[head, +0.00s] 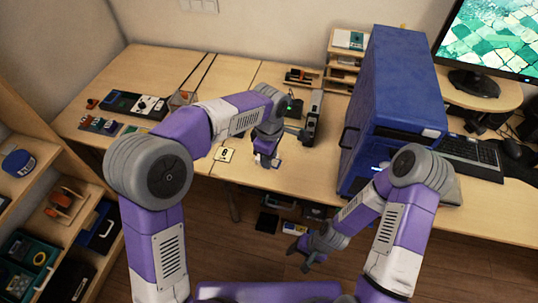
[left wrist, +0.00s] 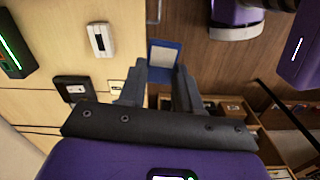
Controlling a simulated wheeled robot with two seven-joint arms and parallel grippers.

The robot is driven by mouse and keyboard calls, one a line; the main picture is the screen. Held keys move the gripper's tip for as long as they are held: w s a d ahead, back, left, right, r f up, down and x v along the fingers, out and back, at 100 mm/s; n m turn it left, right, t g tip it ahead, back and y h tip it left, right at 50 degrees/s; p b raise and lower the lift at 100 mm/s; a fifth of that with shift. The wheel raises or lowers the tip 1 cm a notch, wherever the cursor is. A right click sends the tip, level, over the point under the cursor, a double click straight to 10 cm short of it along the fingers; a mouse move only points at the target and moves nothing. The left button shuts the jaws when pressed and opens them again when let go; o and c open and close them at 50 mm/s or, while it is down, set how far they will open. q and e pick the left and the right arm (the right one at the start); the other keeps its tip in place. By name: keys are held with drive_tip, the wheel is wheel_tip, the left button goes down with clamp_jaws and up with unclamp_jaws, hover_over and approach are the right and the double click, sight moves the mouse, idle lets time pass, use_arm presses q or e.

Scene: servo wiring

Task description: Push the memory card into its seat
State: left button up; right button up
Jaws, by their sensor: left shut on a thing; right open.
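My left gripper (head: 267,160) is shut on the memory card (left wrist: 164,54), a small blue-edged card with a pale face, held between the fingertips (left wrist: 160,80). In the left wrist view the card sticks out beyond the fingers, over the table's edge and the brown floor. In the head view the gripper hangs near the table's front edge, and the card shows only as a small bluish-grey piece. My right gripper (head: 304,256) is open and empty, low in front of the table. I cannot tell which part is the card's seat.
A large blue computer case (head: 396,100) stands right of the left gripper. A black device with a green light (head: 291,107) and a long grey device (head: 313,118) stand behind it. A square marked tag (head: 225,154) lies left. The front-left table is mostly clear.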

drive_tip(key=shift+w+a+f+n+t, duration=0.2)
drive_tip(key=shift+n+t, duration=0.1)
drive_tip(key=shift+n, duration=0.25)
drive_tip(key=shift+w+a+f+n+t, duration=0.15)
drive_tip(key=shift+n+t, duration=0.15)
drive_tip(key=shift+n, duration=0.25)
use_arm(q)
drive_tip(key=s+a+f+m, duration=0.3)
drive_tip(key=a+f+m, duration=0.3)
drive_tip(key=a, duration=0.2)
drive_tip(key=s+a+f+m, duration=0.3)
drive_tip(key=a+f+m, duration=0.3)
drive_tip(key=a, duration=0.3)
drive_tip(key=shift+a+f+m, duration=0.2)
drive_tip(key=shift+a+m, duration=0.05)
drive_tip(key=shift+m, duration=0.45)
use_arm(e)
drive_tip(key=shift+c, duration=0.3)
